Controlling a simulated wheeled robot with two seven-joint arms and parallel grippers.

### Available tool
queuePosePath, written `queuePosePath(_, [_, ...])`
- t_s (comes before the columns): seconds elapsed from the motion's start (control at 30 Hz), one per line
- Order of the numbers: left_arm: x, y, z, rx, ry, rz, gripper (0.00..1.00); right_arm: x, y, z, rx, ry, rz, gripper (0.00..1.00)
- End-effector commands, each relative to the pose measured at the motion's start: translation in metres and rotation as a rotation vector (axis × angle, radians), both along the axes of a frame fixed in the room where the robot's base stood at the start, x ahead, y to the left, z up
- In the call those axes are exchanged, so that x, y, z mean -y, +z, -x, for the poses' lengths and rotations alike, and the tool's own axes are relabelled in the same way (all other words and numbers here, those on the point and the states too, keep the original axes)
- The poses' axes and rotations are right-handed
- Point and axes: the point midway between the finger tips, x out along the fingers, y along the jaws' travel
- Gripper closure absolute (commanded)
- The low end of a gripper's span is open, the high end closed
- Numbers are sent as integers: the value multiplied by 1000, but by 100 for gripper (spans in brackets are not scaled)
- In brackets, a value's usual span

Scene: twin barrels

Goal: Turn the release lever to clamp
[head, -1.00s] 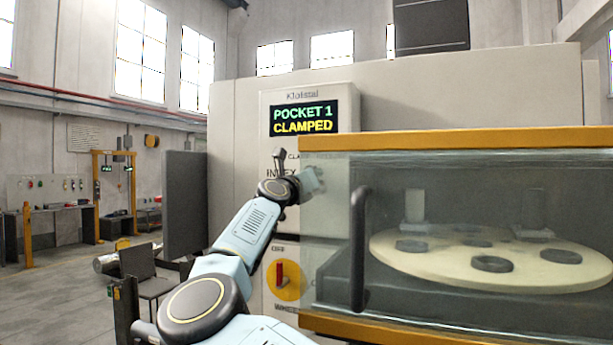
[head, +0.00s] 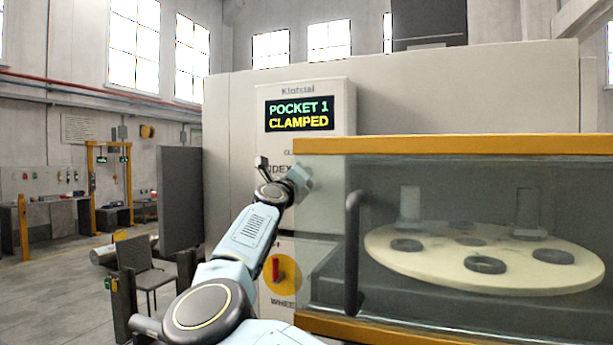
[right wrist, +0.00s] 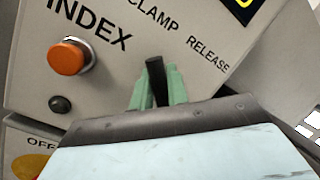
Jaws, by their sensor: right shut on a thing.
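The release lever (right wrist: 155,76) is a dark bar on the pale control panel, seen in the right wrist view below the CLAMP and RELEASE labels. My right gripper (right wrist: 158,88) has its green fingers shut on the lever. In the head view my right arm reaches up to the panel, and the gripper (head: 301,178) is small there and hides the lever. The display (head: 299,115) reads POCKET 1 CLAMPED. The lever's exact angle between the two labels is hard to tell. My left gripper is not in view.
An orange INDEX button (right wrist: 68,57) and a small dark knob (right wrist: 60,104) sit left of the lever. A red switch on a yellow disc (head: 279,270) is lower down. The orange-framed glass door (head: 450,145) with its dark handle (head: 354,250) stands close at right.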

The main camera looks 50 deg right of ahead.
Motion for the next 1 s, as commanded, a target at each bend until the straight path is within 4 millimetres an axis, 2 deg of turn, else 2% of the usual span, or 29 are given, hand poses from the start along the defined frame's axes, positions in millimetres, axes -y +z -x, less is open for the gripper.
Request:
queuePosePath(0.23, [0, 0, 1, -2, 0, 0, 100, 0, 0, 0, -4, 1, 3, 100])
queuePosePath(0.27, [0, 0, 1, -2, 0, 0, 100, 0, 0, 0, -4, 1, 3, 80])
queuePosePath(0.4, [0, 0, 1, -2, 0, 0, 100, 0, 0, 0, -2, 1, 2, 63])
queuePosePath(0.77, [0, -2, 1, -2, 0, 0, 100, -6, -2, -2, 0, 4, 1, 63])
queuePosePath(0.87, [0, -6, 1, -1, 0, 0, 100, -19, -6, -5, 1, 12, 1, 63])
queuePosePath(1.0, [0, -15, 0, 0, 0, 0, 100, -52, -14, -12, 1, 29, 1, 63])
